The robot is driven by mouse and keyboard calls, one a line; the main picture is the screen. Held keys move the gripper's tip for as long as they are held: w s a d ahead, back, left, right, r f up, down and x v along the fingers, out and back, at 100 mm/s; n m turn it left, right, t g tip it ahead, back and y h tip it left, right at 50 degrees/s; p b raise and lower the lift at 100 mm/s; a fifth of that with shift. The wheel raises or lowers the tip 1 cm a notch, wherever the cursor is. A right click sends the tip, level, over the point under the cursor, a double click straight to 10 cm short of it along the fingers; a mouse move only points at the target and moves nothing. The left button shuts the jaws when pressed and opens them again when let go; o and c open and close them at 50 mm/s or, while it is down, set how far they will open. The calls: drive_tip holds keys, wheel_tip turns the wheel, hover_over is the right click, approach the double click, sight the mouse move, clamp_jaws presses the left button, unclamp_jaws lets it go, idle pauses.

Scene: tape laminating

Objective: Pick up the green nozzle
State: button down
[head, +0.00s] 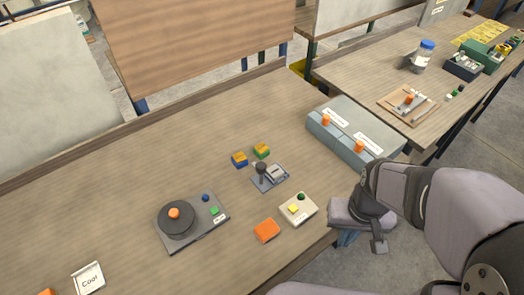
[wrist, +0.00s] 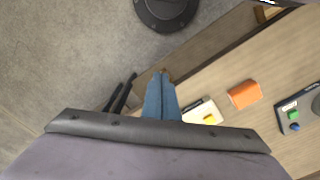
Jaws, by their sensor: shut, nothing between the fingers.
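A small dark green rounded piece (head: 301,196), which looks like the green nozzle, stands on the far corner of a white box (head: 294,212) with a yellow button. I cannot be sure of its shape at this size. The white box also shows in the wrist view (wrist: 200,108), partly behind my gripper's body, and the green piece is not visible there. My gripper (wrist: 161,75) has its two blue fingers together and empty. In the head view my gripper (head: 347,239) is by the table's right edge, to the right of and apart from the white box.
An orange block (head: 267,230) lies left of the white box. A turntable device (head: 178,215) and a small lever device (head: 268,176) stand further left and behind. A grey box with orange knobs (head: 340,137) stands at the back right. The table's left part is mostly clear.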

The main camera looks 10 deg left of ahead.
drive_tip(key=c, duration=1.2)
unclamp_jaws()
drive_tip(key=shift+o, duration=0.2)
drive_tip(key=shift+w, duration=0.1)
